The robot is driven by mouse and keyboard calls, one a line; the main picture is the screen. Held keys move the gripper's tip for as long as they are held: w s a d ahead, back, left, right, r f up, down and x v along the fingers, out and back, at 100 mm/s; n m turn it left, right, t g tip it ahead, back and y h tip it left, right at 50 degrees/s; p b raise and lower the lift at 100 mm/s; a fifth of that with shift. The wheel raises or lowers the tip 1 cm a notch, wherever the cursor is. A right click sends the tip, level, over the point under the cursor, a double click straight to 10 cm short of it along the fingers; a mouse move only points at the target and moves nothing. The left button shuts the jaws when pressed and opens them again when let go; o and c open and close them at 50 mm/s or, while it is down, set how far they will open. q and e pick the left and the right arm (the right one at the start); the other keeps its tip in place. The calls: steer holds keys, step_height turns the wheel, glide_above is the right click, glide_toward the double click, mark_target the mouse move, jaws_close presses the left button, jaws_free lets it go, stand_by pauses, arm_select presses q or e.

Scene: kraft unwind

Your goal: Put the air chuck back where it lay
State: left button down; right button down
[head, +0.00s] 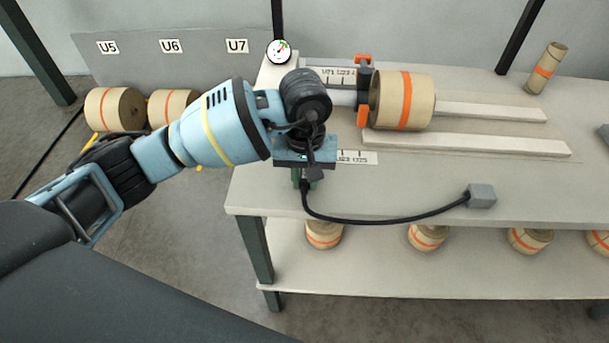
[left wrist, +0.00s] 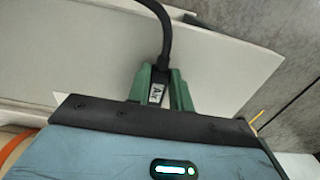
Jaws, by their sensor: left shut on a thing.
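My left gripper (head: 304,178) reaches in from the left over the front left part of the table (head: 410,195). Its green fingers are shut on the air chuck (head: 315,174), a small dark grey piece with a black hose. In the left wrist view the chuck (left wrist: 156,92) sits between the green fingers (left wrist: 160,98) and shows a white "AIR" label. The hose (head: 390,221) runs from the chuck, sagging past the table's front edge, to a grey block (head: 481,196) on the table. The wrist hides part of the chuck. My right gripper is not in view.
A kraft roll (head: 402,101) with an orange band sits beside orange clamps (head: 362,117) behind the gripper. Two pale rails (head: 465,144) lie right of it. A gauge (head: 278,51) stands at the back left. More rolls (head: 427,237) are on the lower shelf. The front right tabletop is mostly clear.

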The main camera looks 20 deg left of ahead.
mark_target(305, 181)
arm_select(q)
steer(key=shift+f, duration=0.1)
steer(key=c, duration=1.7)
jaws_free()
steer(key=shift+f, duration=0.1)
steer(key=o, duration=0.4)
steer(key=shift+o, duration=0.2)
steer(key=shift+r, duration=0.55)
step_height(305, 181, up, 11)
steer(key=shift+r, duration=0.2)
steer(key=shift+s+f, duration=0.1)
